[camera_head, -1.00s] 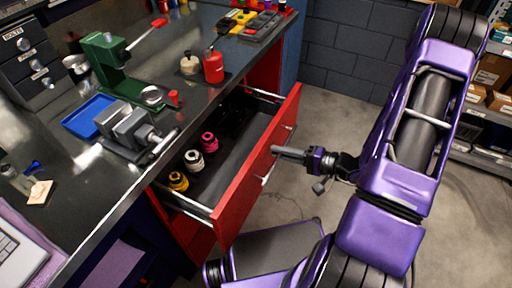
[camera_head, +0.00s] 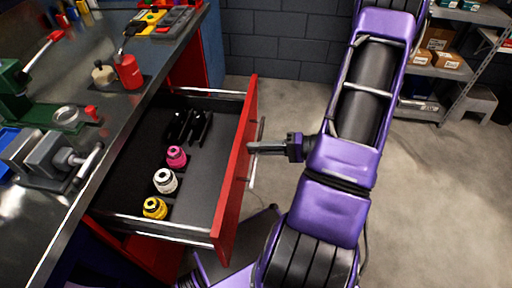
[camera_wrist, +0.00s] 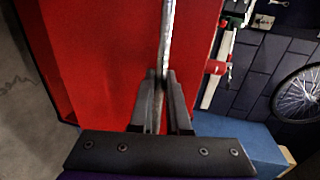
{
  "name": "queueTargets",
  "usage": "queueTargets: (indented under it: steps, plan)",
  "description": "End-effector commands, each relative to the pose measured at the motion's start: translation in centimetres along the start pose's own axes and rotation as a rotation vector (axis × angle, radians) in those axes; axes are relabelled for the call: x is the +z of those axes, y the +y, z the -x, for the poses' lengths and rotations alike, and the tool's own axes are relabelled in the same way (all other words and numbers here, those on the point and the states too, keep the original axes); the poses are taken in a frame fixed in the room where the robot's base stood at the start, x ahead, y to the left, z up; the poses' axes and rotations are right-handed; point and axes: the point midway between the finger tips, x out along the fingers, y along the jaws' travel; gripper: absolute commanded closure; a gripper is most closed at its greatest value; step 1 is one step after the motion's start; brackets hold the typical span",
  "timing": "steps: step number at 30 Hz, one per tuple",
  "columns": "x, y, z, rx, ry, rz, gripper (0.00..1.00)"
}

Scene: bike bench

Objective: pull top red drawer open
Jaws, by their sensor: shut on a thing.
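The top red drawer (camera_head: 236,170) stands well out from the bench in the head view, its dark inside showing.
The dark bench top (camera_head: 100,92) carries a vise (camera_head: 50,160), a red bottle (camera_head: 129,71) and a green tool stand (camera_head: 30,115). Shelves with boxes (camera_head: 440,60) stand at the back right.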

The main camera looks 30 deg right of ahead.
Motion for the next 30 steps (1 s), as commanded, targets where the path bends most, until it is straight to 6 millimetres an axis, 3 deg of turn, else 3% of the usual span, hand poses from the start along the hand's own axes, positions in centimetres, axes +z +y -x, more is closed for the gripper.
queueTargets:
  steps: [2, 3, 7, 22, 26, 30]
  plan:
    - [0.0, 0.0, 0.0, -0.001, 0.0, 0.001, 1.0]
    - [0.0, 0.0, 0.0, -0.001, 0.0, 0.001, 0.78]
    - [0.0, 0.0, 0.0, -0.001, 0.0, 0.001, 0.55]
    - [-0.1, 0.0, 0.5, 0.0, 0.002, 0.002, 0.55]
    - [-0.2, 0.0, 2.2, 0.001, 0.005, 0.003, 0.55]
    - [-0.2, 0.0, 5.4, 0.002, 0.007, 0.003, 0.55]
